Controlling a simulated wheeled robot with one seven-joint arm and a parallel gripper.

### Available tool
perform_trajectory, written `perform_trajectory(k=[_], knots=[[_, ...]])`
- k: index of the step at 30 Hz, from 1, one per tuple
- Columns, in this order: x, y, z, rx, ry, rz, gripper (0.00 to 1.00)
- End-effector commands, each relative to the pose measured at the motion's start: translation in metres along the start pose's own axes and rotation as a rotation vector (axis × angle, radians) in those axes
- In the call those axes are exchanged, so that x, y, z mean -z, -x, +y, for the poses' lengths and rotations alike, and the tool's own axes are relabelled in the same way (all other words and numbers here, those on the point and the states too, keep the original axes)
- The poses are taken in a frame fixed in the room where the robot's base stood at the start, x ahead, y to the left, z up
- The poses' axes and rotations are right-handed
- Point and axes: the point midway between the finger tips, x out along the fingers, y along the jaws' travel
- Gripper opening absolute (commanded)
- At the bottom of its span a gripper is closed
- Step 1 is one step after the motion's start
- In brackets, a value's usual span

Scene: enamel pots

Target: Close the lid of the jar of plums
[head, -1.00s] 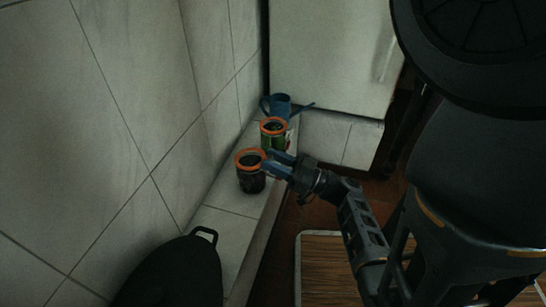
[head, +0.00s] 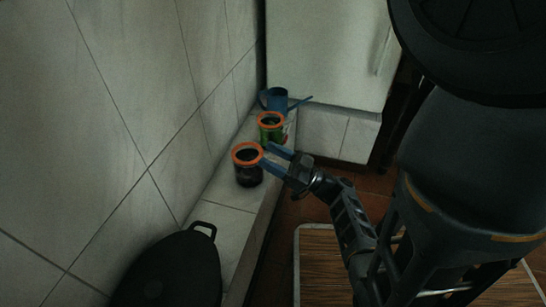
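A jar with dark contents, likely the plums (head: 248,174), stands upright on the pale tiled ledge by the wall. An orange ring (head: 237,160) circles its top, and the inside of the ring looks dark. I cannot make out a separate lid or how it sits. My gripper (head: 269,154) has two blue fingers, spread apart with nothing visible between them. It is at the right of this jar, its fingertips level with the jar's rim in the picture. I cannot tell whether a finger touches the rim.
A second orange-rimmed jar with green contents (head: 270,133) stands just behind. A dark lidded pot (head: 172,275) is at the front of the ledge. The tiled wall bounds the left.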

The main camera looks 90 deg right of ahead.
Motion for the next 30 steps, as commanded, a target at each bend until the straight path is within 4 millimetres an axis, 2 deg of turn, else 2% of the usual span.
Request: perform_trajectory(k=[11, 24, 30], knots=[[-0.001, 0.005, 0.0, -0.002, -0.001, -0.003, 0.62], [-0.001, 0.068, 0.001, -0.003, -0.001, -0.002, 0.62], [-0.001, 0.079, 0.0, -0.001, -0.001, -0.001, 0.62]])
